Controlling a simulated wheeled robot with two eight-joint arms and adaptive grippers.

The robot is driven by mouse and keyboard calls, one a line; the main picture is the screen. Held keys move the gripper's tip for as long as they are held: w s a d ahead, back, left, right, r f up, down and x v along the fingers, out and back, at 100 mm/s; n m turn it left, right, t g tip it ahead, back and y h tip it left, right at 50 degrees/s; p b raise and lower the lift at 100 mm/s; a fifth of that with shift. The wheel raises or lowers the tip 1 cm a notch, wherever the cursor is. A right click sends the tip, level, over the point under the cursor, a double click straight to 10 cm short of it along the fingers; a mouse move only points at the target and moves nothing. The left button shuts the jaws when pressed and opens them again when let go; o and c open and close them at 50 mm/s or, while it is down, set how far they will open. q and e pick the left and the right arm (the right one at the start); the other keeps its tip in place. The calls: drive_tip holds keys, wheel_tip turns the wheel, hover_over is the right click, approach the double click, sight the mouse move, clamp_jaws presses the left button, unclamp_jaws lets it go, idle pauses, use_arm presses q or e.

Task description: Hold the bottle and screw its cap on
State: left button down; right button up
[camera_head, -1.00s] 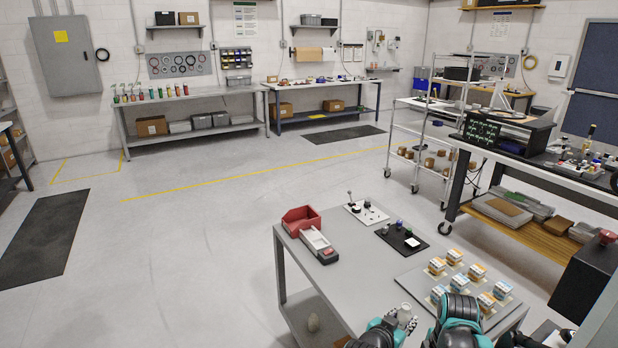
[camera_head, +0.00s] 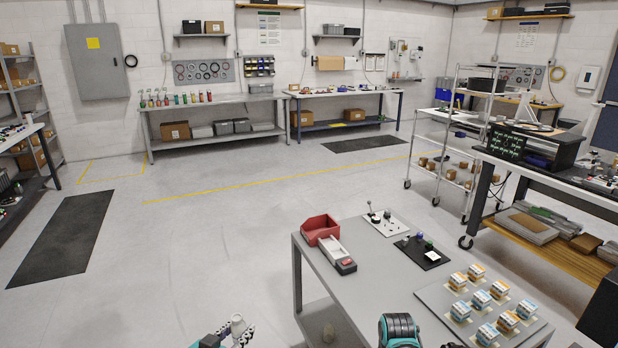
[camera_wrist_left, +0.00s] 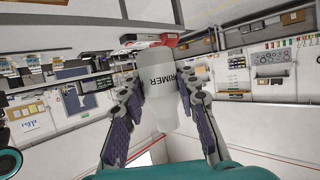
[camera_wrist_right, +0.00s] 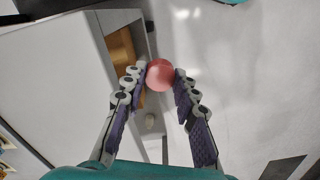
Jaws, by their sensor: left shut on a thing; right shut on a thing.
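The bottle (camera_wrist_left: 160,90) is pale grey-white with dark lettering. In the left wrist view it is between the two fingers of my left gripper (camera_wrist_left: 160,100), which is shut on it. In the head view my left gripper (camera_head: 238,332) is at the bottom edge, left of the near table, with a small pale part of the bottle showing. The cap (camera_wrist_right: 160,75) is round and red-pink. In the right wrist view it is between the fingertips of my right gripper (camera_wrist_right: 160,80), which is shut on it. The cap is apart from the bottle. My right gripper is hidden in the head view.
A wire cart (camera_head: 450,150) and workbenches stand farther off.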

use_arm(q)
drive_tip(key=shift+s+a, duration=0.25)
drive_tip(key=shift+a, duration=0.15)
use_arm(e)
drive_tip(key=shift+a+f, duration=0.1)
drive_tip(key=shift+a, duration=0.05)
use_arm(q)
drive_tip(key=shift+d, duration=0.1)
drive_tip(key=w+d+f+m+g+h, duration=0.1)
drive_tip(key=d+f+m+g+h, duration=0.3)
drive_tip(key=d, duration=0.4)
drive_tip(key=w+d+f+m+g+h, duration=0.1)
drive_tip(key=d+f+m+g+h, duration=0.4)
drive_tip(key=d+m, duration=0.3)
drive_tip(key=shift+w+g, duration=0.2)
drive_tip(key=shift+g, duration=0.6)
drive_tip(key=shift+f, duration=0.1)
